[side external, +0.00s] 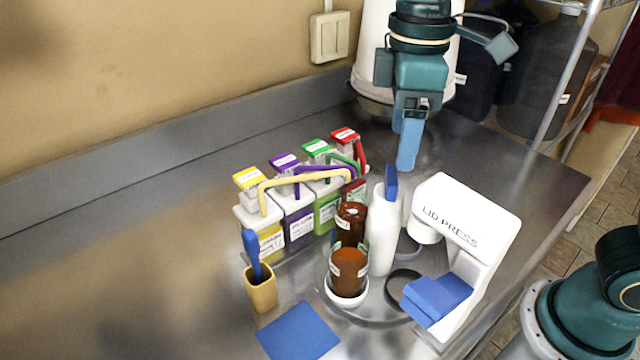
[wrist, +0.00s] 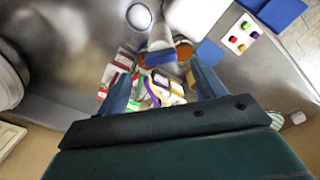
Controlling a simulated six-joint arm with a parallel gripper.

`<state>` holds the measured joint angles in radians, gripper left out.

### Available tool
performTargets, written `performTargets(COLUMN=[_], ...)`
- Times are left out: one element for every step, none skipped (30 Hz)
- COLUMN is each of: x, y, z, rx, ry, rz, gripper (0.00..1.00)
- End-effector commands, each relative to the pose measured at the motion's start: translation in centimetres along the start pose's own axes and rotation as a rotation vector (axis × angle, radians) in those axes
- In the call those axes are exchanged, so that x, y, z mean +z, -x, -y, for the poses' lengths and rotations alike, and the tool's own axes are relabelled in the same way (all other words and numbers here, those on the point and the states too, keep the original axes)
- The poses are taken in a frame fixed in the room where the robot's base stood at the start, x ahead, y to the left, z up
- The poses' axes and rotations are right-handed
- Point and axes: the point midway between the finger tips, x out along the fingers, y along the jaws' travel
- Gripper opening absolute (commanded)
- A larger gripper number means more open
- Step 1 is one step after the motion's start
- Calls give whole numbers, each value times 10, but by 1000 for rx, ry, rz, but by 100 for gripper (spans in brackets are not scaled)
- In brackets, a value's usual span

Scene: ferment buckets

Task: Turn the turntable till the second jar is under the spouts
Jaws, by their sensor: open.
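My gripper (side external: 403,150) is open and empty, pointing down behind the turntable; its two blue fingers show apart in the wrist view (wrist: 162,88). The turntable (side external: 378,320) is a low metal disc carrying a white post (side external: 382,240) with an upright blue fin (side external: 391,183) on top. The fin also shows in the wrist view (wrist: 160,57), between and beyond my fingers, apart from them. A brown jar (side external: 349,270) sits in a white holder at the turntable's front. Another brown jar (side external: 351,224) stands behind it, near the spouts' ends (side external: 349,174). Its exact alignment with a spout is unclear.
Several dispensers with yellow (side external: 249,179), purple (side external: 285,160), green (side external: 316,148) and red (side external: 345,135) tops stand left of the turntable. A white lid press (side external: 485,235) stands right. A tan cup (side external: 261,290) and blue mat (side external: 298,331) lie in front.

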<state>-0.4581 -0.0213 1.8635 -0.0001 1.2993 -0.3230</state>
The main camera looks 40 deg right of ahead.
Motion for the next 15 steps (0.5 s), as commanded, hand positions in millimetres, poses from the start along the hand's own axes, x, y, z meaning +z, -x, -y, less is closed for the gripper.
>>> performTargets(x=[1,1,1,1,0,1,1,1,0,0,0,0,0,0,0], y=[-8,-13,-19,-24,-28,-34,-37,-41,-45,-48,-51,-54,-56,-58,-60], z=[0,0,0,0,0,0,0,0,0,0,0,0,0,0,0], rx=[-1,-1,-1,-1,-1,-2,-1,-1,-1,-1,-1,-1,-1,-1,-1], ry=[0,0,0,0,0,0,0,0,0,0,0,0,0,0,0], rz=[3,4,4,4,3,5,3,4,3,2,2,2,2,2,2], gripper=[69,69,69,69,69,69,69,69,69,69,69,69,69,69,69])
